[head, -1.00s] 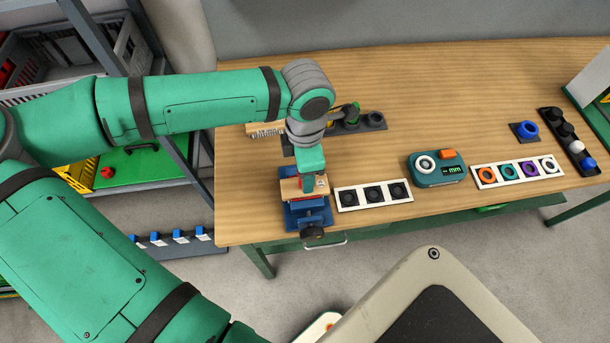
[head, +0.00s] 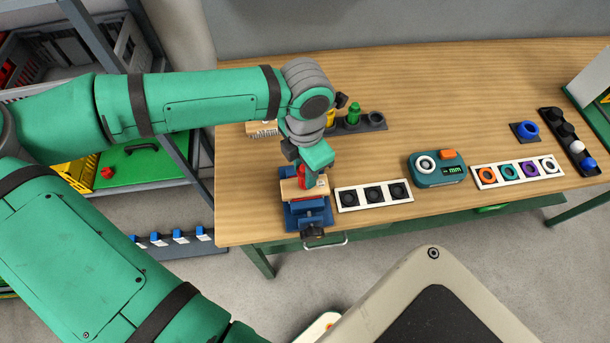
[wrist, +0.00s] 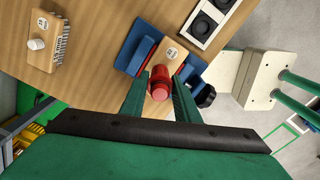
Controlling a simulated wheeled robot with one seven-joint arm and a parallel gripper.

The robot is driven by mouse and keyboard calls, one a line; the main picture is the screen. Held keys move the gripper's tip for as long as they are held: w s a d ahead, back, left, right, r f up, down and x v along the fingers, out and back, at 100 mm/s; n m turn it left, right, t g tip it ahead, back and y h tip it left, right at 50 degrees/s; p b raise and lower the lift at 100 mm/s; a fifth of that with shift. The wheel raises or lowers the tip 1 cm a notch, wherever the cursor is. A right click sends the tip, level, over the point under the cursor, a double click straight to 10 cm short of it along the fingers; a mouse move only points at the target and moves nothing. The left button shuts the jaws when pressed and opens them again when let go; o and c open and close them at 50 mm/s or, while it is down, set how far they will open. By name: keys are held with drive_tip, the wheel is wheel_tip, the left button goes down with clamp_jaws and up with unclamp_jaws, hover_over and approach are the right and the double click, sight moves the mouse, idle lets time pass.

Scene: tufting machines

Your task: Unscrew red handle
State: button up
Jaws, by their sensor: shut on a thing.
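The red handle (wrist: 160,84) stands up from a wooden block (wrist: 171,53) clamped in a blue vise (wrist: 137,51). In the wrist view my gripper (wrist: 161,80) has its two green fingers on either side of the red handle, shut on it. In the head view my gripper (head: 305,178) is over the vise (head: 308,214) at the table's front edge, and the red handle is mostly hidden behind it. The wooden block (head: 291,188) shows beside the gripper. The handle appears still seated at the block; its thread is not visible.
A white strip with black sockets (head: 374,195) lies just right of the vise. A teal gauge (head: 436,168) and a strip of coloured rings (head: 517,172) lie farther right. Behind my wrist is a dark holder with a green handle (head: 353,113). Bare tabletop lies between.

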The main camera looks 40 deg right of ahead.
drive_tip(key=n, duration=0.6)
drive_tip(key=shift+w+n, duration=0.1)
drive_tip(key=shift+n, duration=0.3)
drive_tip(key=n, duration=0.6)
drive_tip(key=shift+r, duration=0.1)
drive_tip(key=o, duration=0.8)
